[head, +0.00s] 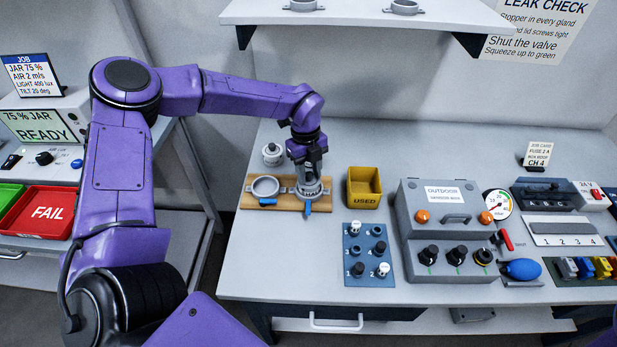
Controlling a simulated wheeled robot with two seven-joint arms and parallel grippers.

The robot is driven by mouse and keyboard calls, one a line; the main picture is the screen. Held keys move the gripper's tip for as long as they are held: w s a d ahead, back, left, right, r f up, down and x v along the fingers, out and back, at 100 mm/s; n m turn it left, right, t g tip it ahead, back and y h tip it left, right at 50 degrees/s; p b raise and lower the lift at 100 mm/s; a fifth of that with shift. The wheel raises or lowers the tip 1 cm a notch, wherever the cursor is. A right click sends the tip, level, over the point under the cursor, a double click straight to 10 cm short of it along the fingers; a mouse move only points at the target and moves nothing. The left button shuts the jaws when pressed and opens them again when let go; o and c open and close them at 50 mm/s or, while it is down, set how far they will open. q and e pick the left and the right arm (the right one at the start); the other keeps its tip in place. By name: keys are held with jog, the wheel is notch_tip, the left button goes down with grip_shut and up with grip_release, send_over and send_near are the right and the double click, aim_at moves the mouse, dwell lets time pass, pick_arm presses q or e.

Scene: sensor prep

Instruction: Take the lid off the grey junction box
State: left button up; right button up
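The grey junction box (413,252) stands on the right half of the bench. Its lid (437,207) is on top, with a white "OUTDOOR" label, a dark grey handle (457,218) and two orange knobs, one (422,216) at the left and one (486,217) at the right. My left gripper (309,184) points down well to the left of the box, at a round grey metal fitting (306,191) on a wooden board. Whether its fingers are closed on the fitting is not clear. My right gripper is out of view.
A yellow "USED" bin (364,201) and a blue plate (355,268) with several plugs stand between the board (258,203) and the box. A gauge (497,203), red lever (507,240) and blue bulb (522,269) crowd its right side. A shelf (350,13) overhangs the back.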

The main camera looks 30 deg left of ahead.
pick_arm(q)
grip_shut()
jog(key=shift+r, duration=0.1)
